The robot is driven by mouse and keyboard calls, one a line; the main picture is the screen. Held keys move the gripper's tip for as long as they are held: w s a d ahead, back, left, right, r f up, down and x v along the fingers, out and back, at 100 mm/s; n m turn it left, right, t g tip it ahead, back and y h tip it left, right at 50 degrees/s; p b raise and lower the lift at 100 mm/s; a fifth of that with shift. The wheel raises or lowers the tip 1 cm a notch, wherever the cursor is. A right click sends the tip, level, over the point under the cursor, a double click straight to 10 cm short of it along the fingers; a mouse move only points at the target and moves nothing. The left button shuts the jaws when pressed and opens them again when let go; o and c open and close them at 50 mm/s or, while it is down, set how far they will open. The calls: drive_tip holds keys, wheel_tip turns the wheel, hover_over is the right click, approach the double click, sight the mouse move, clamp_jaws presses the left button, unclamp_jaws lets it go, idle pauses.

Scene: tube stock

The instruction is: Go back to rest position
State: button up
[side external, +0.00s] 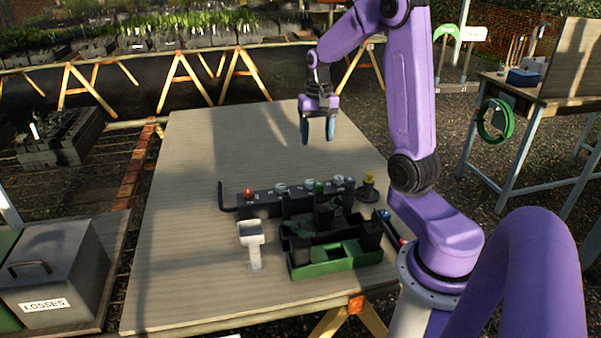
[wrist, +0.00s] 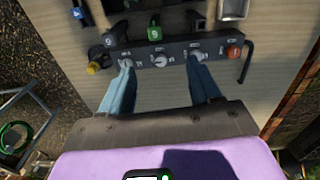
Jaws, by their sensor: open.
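My gripper (side external: 318,128) hangs over the far part of the wooden table (side external: 190,240), fingers pointing down, well above the surface. In the wrist view the two blue-grey fingers (wrist: 160,92) are spread apart with nothing between them. Beyond them in that view is a dark rack (wrist: 175,62) with several white knobs or caps, a green one (wrist: 155,33) and a red one (wrist: 233,51). The rack also shows in the side view (side external: 262,207), nearer the camera than my gripper.
A green tray (side external: 330,268) with dark holders stands on the near part of the table, beside a white scoop-like piece (side external: 250,232). A yellow-topped piece (side external: 369,180) stands at the rack's right end. A grey box labelled LOSSES (side external: 60,270) is left. The table's far left is clear.

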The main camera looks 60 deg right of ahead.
drive_tip(key=s+a+r+n, duration=0.1)
drive_tip(key=s+a+n, duration=0.3)
drive_tip(key=a, duration=0.6)
drive_tip(key=s+a+n, duration=0.2)
drive_tip(key=a+n, duration=0.4)
drive_tip(key=a, duration=0.4)
drive_tip(key=s+a+n, duration=0.3)
drive_tip(key=s+n, duration=0.2)
drive_tip(key=s, duration=0.3)
drive_tip(key=s+a+n, duration=0.4)
drive_tip(key=s+n, duration=0.2)
drive_tip(key=s, duration=0.2)
drive_tip(key=shift+s, duration=0.3)
drive_tip(key=shift+a+f, duration=0.1)
drive_tip(key=shift+c, duration=0.2)
